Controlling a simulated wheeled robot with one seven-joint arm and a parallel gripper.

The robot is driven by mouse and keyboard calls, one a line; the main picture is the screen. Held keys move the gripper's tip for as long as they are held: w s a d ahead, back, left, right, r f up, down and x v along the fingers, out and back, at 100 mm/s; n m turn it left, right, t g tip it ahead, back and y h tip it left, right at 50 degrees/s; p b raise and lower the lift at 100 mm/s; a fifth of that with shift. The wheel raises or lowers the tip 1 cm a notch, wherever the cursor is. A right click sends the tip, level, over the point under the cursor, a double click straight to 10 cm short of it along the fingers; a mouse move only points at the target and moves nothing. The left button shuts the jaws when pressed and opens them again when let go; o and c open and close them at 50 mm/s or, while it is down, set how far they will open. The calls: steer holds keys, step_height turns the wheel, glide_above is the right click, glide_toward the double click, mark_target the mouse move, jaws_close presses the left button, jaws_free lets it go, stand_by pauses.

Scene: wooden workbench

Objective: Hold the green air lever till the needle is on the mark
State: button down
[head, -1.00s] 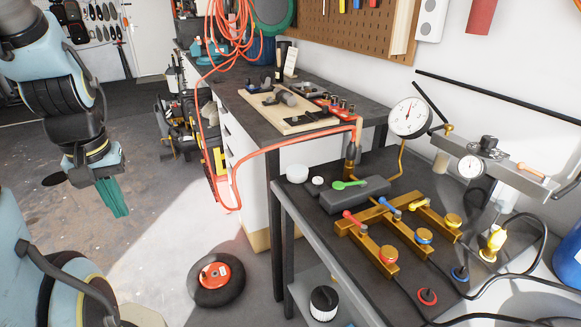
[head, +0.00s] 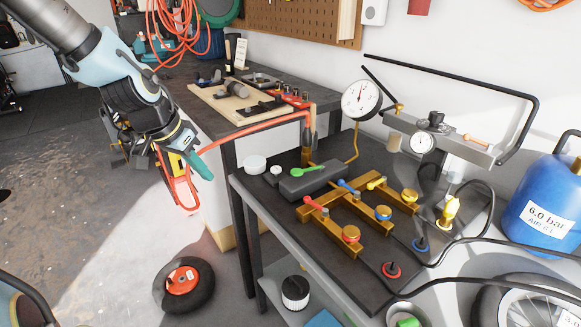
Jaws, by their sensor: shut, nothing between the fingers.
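The green air lever (head: 307,172) lies on a dark grey block on the bench, near its left back edge. A large round white gauge (head: 361,100) with a thin needle stands behind it; its mark is too small to make out. A smaller gauge (head: 422,144) sits on a grey metal part to the right. My gripper (head: 206,172) is shut and empty, with teal fingers pointing down and right. It is in the air to the left of the bench, apart from the lever.
Brass manifold pieces (head: 336,219) with red, blue and yellow levers stand in front of the green lever. An orange hose (head: 262,127) runs to the bench fitting. A blue tank (head: 540,212) stands right.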

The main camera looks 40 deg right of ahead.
steer(key=s+d+r+m+h, duration=0.2)
steer(key=d+r, duration=0.1)
steer(key=d, duration=0.3)
steer(key=s+d+r+m+g+h, duration=0.1)
steer(key=s+d+r+m+h, duration=0.1)
steer(key=d, duration=0.5)
step_height(320, 180, up, 2)
steer(key=shift+s+d+r+m+b, duration=0.15)
steer(key=shift+s+d+m+b, duration=0.15)
steer(key=shift+m, duration=0.2)
steer(key=p, duration=0.1)
glide_above(292, 173)
step_height(292, 173, down, 7)
steer(key=shift+f, duration=0.2)
steer(key=shift+a+f+p, duration=0.2)
steer(key=shift+f+p, duration=0.3)
steer(key=shift+f, duration=1.4)
